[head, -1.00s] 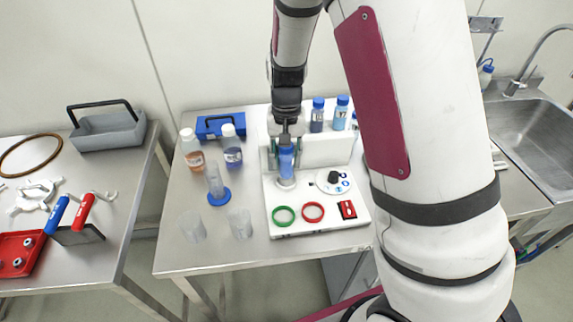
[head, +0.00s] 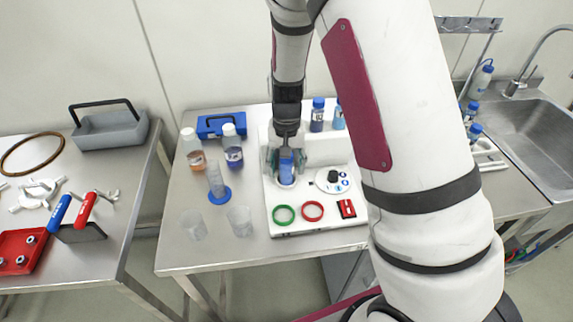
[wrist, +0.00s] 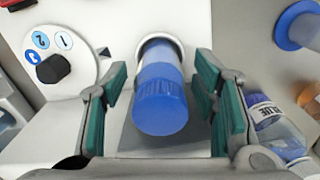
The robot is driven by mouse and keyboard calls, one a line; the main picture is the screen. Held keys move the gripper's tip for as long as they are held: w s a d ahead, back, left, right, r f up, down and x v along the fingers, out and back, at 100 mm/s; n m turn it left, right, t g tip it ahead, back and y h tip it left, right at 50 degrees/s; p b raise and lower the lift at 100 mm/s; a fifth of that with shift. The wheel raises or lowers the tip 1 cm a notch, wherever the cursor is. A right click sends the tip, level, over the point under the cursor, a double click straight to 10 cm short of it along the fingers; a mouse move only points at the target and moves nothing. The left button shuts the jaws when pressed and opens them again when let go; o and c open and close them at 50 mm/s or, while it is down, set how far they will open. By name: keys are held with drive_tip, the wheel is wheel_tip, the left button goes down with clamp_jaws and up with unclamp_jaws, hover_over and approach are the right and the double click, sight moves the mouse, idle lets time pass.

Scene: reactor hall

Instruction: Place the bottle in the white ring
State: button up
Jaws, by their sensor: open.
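The bottle (head: 286,168) has a blue cap and stands on the white panel. In the wrist view the bottle (wrist: 160,98) has its base within the white ring (wrist: 176,41), whose rim shows around it. My gripper (head: 286,163) is open at the bottle. In the wrist view my gripper (wrist: 161,100) has one teal-padded finger on each side of the bottle, with gaps visible between pads and bottle. The fingers partly hide the bottle in the head view.
The panel also bears a green ring (head: 284,222), a red ring (head: 313,218), a dial (head: 333,177) and a red switch (head: 347,208). Left of it stand a blue-based cylinder (head: 219,193), clear beakers (head: 239,221) and capped bottles (head: 232,153). More blue-capped bottles (head: 317,121) stand behind.

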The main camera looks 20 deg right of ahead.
wheel_tip(320, 180, up, 12)
drive_tip(key=shift+r+b, duration=0.2)
drive_tip(key=shift+b, duration=0.35)
drive_tip(key=s+r+n+t, duration=0.2)
drive_tip(key=s+r, duration=0.5)
drive_tip(key=s, duration=0.4)
drive_tip(key=s+r+n+t, duration=0.2)
drive_tip(key=s+r+t, duration=0.1)
drive_tip(key=s+r, duration=0.5)
drive_tip(key=shift+s+r+t, duration=0.3)
drive_tip(key=shift+s, duration=1.25)
